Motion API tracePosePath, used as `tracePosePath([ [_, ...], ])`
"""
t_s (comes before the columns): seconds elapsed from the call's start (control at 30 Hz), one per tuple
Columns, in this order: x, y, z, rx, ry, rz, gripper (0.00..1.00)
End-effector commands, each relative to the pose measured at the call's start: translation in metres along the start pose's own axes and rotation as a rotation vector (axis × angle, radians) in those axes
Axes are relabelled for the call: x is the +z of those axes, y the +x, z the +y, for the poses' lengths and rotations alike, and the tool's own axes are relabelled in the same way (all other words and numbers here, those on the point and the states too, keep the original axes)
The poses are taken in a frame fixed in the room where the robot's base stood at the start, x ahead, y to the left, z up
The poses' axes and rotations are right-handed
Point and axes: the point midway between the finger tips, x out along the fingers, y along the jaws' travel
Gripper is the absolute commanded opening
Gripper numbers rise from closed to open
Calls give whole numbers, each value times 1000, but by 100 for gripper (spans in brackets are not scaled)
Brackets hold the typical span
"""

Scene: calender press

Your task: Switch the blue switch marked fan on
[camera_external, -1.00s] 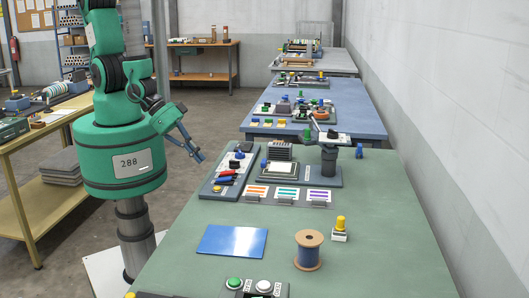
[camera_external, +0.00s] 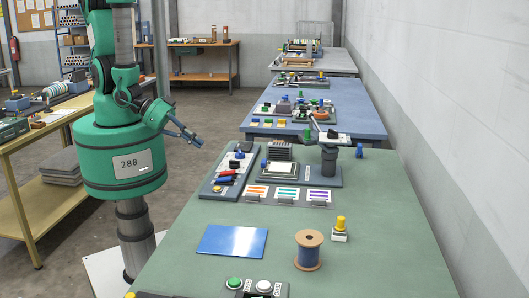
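A dark grey control panel (camera_external: 230,174) lies along the left edge of the green table. It carries a blue part near its far end (camera_external: 239,155), red and blue parts in the middle, and a yellow button at its near end. The labels are too small to read, so I cannot tell which blue part is the fan switch or how it is set. My gripper (camera_external: 196,141) is up and to the left of the panel, apart from it, pointing right and slightly down. Its fingers are too small to show a gap, and I see nothing in them.
Green and white buttons sit at the front. The right side of the table is clear.

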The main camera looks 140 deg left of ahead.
Motion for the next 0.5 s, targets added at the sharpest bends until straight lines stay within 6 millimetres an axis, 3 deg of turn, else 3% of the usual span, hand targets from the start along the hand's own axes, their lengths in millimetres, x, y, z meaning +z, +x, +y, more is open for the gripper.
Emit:
tracePosePath([
  [0.5,2,21,0,-2,-1,-1,0],
])
